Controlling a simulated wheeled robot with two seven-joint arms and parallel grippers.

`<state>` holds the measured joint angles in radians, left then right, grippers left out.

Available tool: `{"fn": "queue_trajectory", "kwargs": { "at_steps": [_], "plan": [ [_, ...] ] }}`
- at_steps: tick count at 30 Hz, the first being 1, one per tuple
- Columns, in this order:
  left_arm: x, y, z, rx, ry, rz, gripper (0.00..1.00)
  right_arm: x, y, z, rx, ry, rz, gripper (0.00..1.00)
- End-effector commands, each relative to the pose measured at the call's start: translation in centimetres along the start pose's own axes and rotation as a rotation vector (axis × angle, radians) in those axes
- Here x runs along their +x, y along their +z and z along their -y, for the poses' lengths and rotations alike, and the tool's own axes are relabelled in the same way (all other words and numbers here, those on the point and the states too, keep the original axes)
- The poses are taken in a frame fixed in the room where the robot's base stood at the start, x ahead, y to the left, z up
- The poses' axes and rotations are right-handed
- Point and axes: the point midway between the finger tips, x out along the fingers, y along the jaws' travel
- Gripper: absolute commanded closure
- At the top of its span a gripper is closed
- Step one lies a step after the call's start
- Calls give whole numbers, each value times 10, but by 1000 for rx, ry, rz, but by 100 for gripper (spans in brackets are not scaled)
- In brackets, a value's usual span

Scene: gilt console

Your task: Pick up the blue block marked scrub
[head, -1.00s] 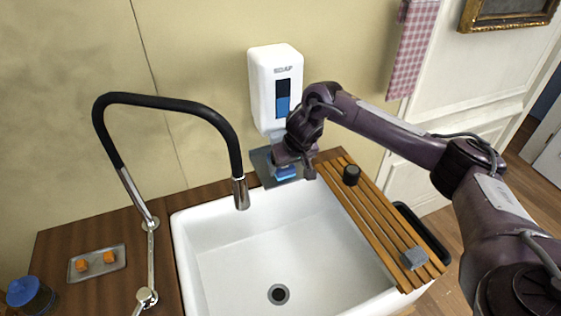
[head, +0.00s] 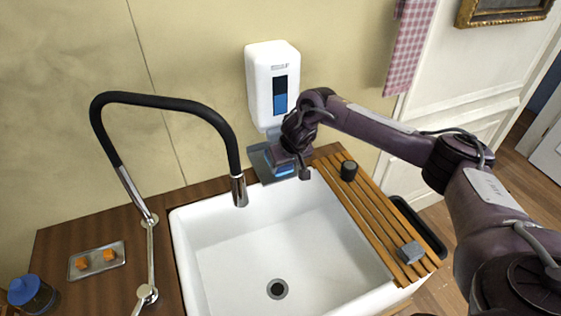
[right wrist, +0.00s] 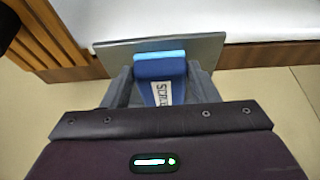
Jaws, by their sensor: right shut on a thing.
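The blue block (head: 280,170) is at the back of the sink, below the soap dispenser, partly hidden by my right gripper. In the right wrist view the blue block (right wrist: 160,78) has a light blue edge and a white label whose visible letters begin "SCR". My right gripper (head: 290,168) is shut on the block, with a finger on each side of it in the right wrist view (right wrist: 160,88). A dark grey plate (head: 260,161) lies beneath or behind the block; I cannot tell whether they touch. My left gripper is not in view.
A white soap dispenser (head: 272,85) hangs just above my right gripper. A black tap (head: 165,102) arches over the white sink (head: 245,245). A slatted wooden rack (head: 375,215) holds a dark cylinder (head: 349,170) and a grey block (head: 410,252). A tray (head: 97,262) holds orange pieces.

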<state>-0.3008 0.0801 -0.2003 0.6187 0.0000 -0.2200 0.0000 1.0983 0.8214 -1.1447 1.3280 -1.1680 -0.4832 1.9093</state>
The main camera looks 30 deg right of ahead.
Motion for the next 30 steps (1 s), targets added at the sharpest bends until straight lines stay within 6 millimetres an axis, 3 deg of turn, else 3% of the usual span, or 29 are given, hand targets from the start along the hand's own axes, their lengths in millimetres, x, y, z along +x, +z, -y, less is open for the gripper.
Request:
{"fn": "queue_trajectory", "kwargs": {
  "at_steps": [9,14,18,30],
  "plan": [
    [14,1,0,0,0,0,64,-9,0,0,-1,-2,-3,69],
    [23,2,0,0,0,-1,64,-35,-12,1,0,-3,-7,69],
    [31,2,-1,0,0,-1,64,-68,-26,1,0,-2,-8,69],
    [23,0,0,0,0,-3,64,-97,51,-2,-3,3,-1,69]
  ]
}}
